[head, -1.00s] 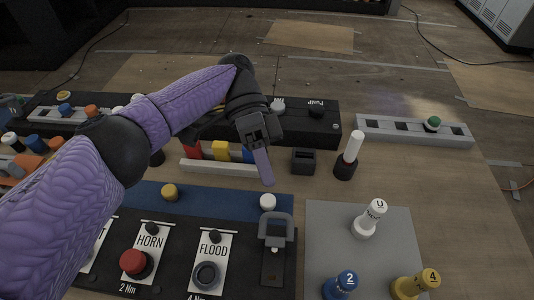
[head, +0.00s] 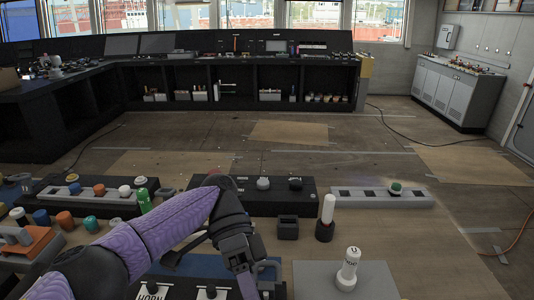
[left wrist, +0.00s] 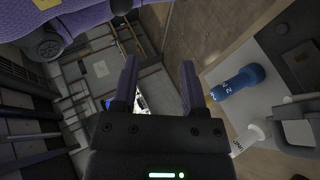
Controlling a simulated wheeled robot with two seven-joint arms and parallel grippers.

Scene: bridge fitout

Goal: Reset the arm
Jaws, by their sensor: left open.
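My left arm, in a purple sleeve, comes in from the left in the head view. Its gripper (head: 246,272) hangs over the black panel with the HORN label (head: 165,291) at the bottom edge. In the left wrist view the two fingers of my left gripper (left wrist: 160,88) stand apart with nothing between them. A blue weight-shaped piece marked 2 (left wrist: 238,82) and a white-topped piece (left wrist: 252,135) lie to the right of the fingers, apart from them. My right gripper is in neither view.
A white-topped peg (head: 348,268) stands on a grey mat (head: 375,284). A white cylinder in a black base (head: 326,216) and a small black box (head: 288,228) stand behind it. A grey strip with a green knob (head: 395,189) lies at the right. Open floor and consoles lie beyond.

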